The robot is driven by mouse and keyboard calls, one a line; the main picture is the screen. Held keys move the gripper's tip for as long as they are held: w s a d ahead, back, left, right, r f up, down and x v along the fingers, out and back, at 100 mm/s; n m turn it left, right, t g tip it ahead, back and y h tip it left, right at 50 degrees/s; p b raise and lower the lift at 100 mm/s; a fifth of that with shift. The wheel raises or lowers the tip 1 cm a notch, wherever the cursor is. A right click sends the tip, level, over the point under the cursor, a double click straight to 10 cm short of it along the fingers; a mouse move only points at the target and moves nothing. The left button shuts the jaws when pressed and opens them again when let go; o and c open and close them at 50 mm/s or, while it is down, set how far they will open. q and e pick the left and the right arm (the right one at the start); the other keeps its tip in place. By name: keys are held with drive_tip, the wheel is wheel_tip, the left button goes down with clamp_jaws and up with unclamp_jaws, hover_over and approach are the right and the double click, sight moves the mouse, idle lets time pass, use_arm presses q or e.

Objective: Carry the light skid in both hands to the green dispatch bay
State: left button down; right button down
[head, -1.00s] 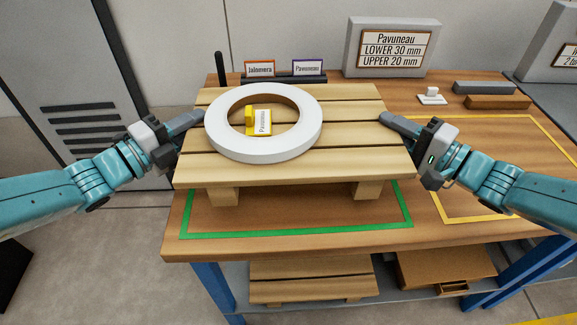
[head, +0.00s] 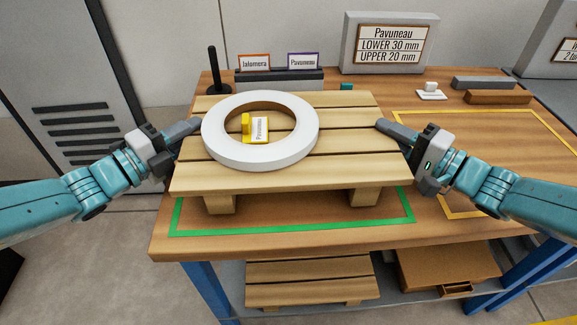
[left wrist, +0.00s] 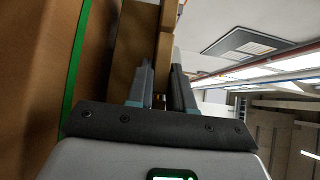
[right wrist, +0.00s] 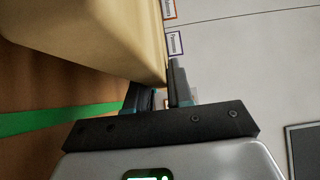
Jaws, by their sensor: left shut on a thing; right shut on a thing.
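The light skid (head: 300,177), a slatted wooden pallet, is level above the bench within the green outline. A white coil ring (head: 215,146) lies on its slats, with a yellow tagged piece (head: 258,128) in the ring's opening. My left gripper (head: 190,127) is shut on the skid's left edge. My right gripper (head: 386,126) is shut on its right edge. The green dispatch bay (head: 290,228) is a green taped outline on the bench; its far part is hidden beneath the skid. Left wrist (left wrist: 162,80) and right wrist (right wrist: 158,85) views show the jaws against wood.
A sign reading Pavuneau, lower 30 mm, upper 20 mm (head: 388,43) stands at the back. A black post (head: 214,75) and a card holder (head: 285,80) stand behind the skid. Another skid (head: 308,283) sits on the shelf below.

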use_arm(q)
drive_tip(key=shift+f+b, duration=0.5)
drive_tip(key=shift+f, duration=0.1)
use_arm(e)
drive_tip(key=shift+f, duration=0.65)
use_arm(q)
drive_tip(key=c, duration=1)
unclamp_jaws()
drive_tip(key=shift+s+r, duration=0.1)
use_arm(e)
drive_tip(key=c, duration=1)
unclamp_jaws()
drive_tip(key=shift+s+r, duration=0.1)
drive_tip(key=shift+r, duration=0.05)
use_arm(q)
drive_tip(key=shift+a, duration=0.1)
use_arm(e)
drive_tip(key=shift+s+d, duration=0.1)
drive_tip(key=shift+d, duration=0.05)
use_arm(q)
drive_tip(key=v, duration=1.1)
drive_tip(key=shift+s+a, duration=0.25)
drive_tip(key=shift+s, duration=0.05)
use_arm(e)
drive_tip(key=v, duration=1.1)
drive_tip(key=shift+s+d, duration=0.2)
